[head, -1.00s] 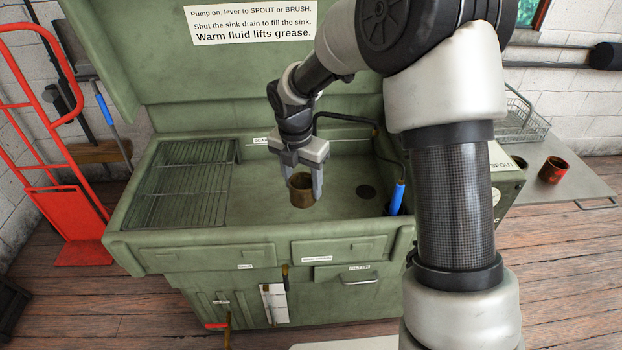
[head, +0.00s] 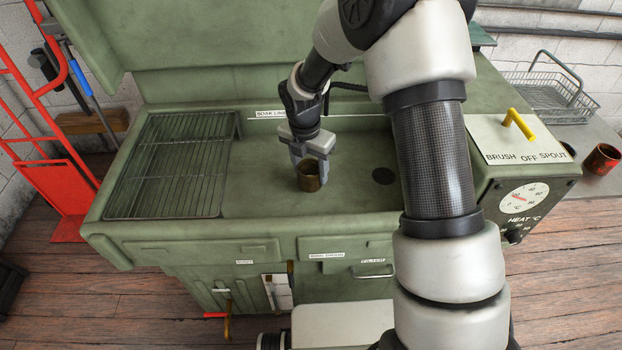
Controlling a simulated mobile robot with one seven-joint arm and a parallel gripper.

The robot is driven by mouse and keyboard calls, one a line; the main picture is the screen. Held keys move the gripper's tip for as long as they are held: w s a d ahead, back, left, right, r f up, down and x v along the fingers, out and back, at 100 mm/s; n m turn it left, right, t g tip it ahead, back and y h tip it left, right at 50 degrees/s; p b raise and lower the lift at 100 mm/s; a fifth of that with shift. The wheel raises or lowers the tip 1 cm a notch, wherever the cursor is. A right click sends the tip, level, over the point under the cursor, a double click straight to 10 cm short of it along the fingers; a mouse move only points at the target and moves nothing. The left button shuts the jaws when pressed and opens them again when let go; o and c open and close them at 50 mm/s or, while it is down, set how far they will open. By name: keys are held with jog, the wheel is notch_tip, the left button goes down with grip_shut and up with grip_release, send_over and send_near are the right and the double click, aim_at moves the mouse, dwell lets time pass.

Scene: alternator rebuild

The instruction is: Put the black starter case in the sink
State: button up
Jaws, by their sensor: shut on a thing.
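A brownish, open-topped cylindrical case (head: 309,184) is held in my gripper (head: 311,170), which is shut on its wall. No clearly black case shows in view; the held one looks dull brown. The case is upright inside the green sink (head: 255,190), left of the dark round drain (head: 384,176). It is low over the sink floor; I cannot tell whether it touches. My arm covers the right part of the sink.
A wire rack (head: 170,165) covers the sink's left side. A control box (head: 525,195) with a dial and yellow lever stands at the right. A side table holds a wire basket (head: 550,95) and a reddish cylinder (head: 602,158). A red hand truck (head: 50,190) stands left.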

jog(key=shift+w+f+b, duration=0.1)
jog(key=shift+f+b, duration=0.2)
jog(key=shift+f, duration=1.45)
jog(key=shift+f, duration=0.15)
jog(key=o, duration=1.7)
jog(key=shift+c, duration=0.2)
